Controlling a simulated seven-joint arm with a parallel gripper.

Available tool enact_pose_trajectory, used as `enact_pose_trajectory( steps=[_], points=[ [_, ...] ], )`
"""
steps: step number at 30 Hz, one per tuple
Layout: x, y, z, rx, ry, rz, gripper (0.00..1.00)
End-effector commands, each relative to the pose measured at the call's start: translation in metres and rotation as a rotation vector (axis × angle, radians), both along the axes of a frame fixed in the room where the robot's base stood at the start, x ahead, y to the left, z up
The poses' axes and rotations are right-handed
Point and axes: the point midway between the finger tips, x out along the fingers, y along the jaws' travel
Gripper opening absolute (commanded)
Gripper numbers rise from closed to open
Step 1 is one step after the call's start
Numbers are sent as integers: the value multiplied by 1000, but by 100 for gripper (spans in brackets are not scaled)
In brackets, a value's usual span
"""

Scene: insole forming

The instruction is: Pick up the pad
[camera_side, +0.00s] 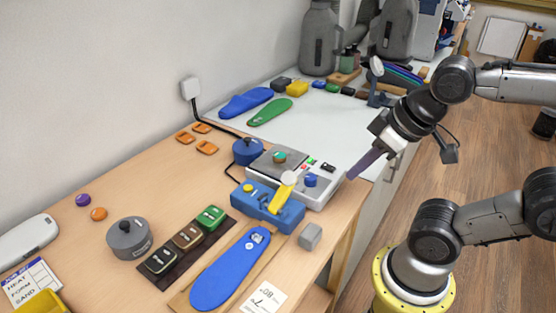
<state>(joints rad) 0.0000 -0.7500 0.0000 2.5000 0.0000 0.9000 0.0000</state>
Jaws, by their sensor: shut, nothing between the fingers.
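Several small orange pieces that look like pads lie flat on the wooden table towards the back wall; one is the orange pad (207,147), nearest the blue pot. A small grey block (310,236) sits near the table's right edge; I cannot tell for certain which piece the task calls the pad. My gripper (351,176) hangs at the table's right edge, right of the grey machine, pointing down and left. Its fingers are shut and empty, well apart from the orange pieces and the grey block.
A grey machine (325,194) and a blue device with a yellow lever (260,204) stand between my gripper and the orange pieces. A blue insole (222,280) lies at the front. A grey round pot (129,240) stands left.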

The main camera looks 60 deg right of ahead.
Motion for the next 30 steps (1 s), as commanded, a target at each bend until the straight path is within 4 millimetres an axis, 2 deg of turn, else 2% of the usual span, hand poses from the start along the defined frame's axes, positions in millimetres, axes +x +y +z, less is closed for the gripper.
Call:
enact_pose_trajectory(
  steps=[9, 11, 23, 24, 30],
  points=[
    [0, 0, 0, 0, 0, 0, 0],
    [0, 0, 0, 0, 0, 0, 9],
    [0, 0, 0, 0, 0, 0, 81],
    [0, 0, 0, 0, 0, 0, 85],
    [0, 0, 0, 0, 0, 0, 85]
  ],
)
